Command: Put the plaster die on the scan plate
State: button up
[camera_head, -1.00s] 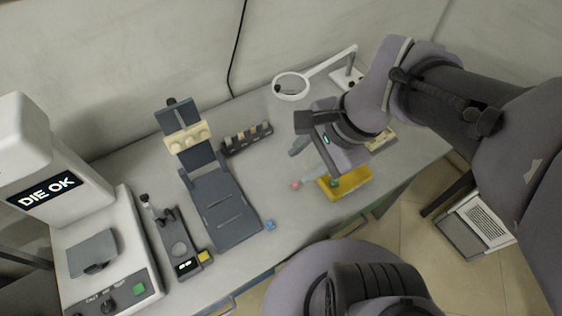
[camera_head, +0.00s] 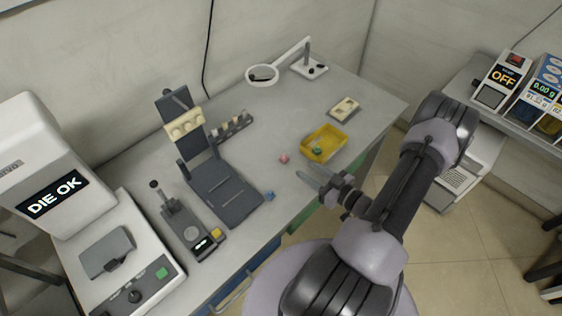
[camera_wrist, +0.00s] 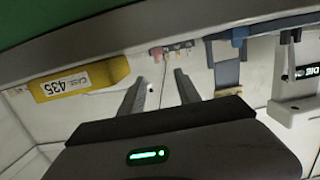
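I cannot single out the plaster die with certainty. Several small pale and tan pieces stand in a dark rack (camera_head: 231,126) behind the middle of the bench, and a cream block with rounded bumps (camera_head: 185,124) sits on an upright dark stand. A grey plate (camera_head: 106,250), which may be the scan plate, lies on the white scanner (camera_head: 38,150) at left; its screen reads "DIE OK". A dark part shows at the plate's front edge. My gripper (camera_head: 312,172) is off the bench's front edge, near the yellow tray. Its fingers (camera_wrist: 160,76) are apart with nothing between them.
The yellow tray (camera_head: 335,139) holds a small green item. A magnifier lamp (camera_head: 262,76) and small pale block (camera_head: 345,106) stand behind. A dark device (camera_head: 190,228) stands beside the scanner.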

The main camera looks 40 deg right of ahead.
aim_at(286, 156)
jog(key=w+b, duration=0.1)
jog(key=w, duration=0.2)
jog(key=w+f+b, duration=0.1)
jog(key=w, duration=0.2)
jog(key=w+f+b, duration=0.1)
jog(key=w, duration=0.2)
jog(key=shift+a+f, duration=0.1)
jog(key=shift+a, duration=0.2)
grip_shut()
